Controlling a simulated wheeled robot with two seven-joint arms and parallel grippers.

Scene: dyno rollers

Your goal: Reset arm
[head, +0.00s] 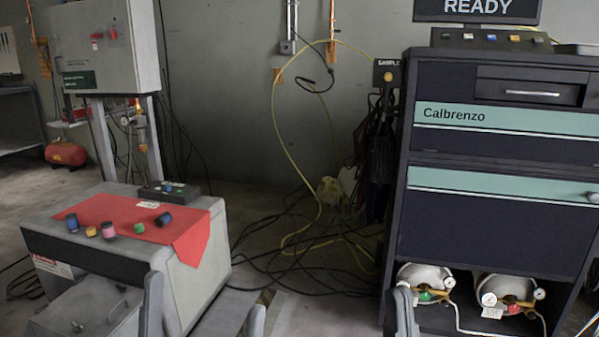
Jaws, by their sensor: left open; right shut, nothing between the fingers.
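My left gripper (204,308) shows at the bottom edge, in front of the grey bench. Its two grey fingers stand wide apart, with nothing seen between them. My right gripper (404,308) shows at the bottom edge, in front of the lower left part of the Calbrenzo cabinet. Its fingers are together and hold nothing. Only the finger ends of both grippers are in view; the rest of both arms is below the picture.
A grey bench (222,248) carries a red cloth (193,238) with several small coloured rollers. The dark Calbrenzo cabinet (490,210) stands at right, with gas cylinders (425,276) in its lower bay. Black cables (290,255) lie on the floor between them.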

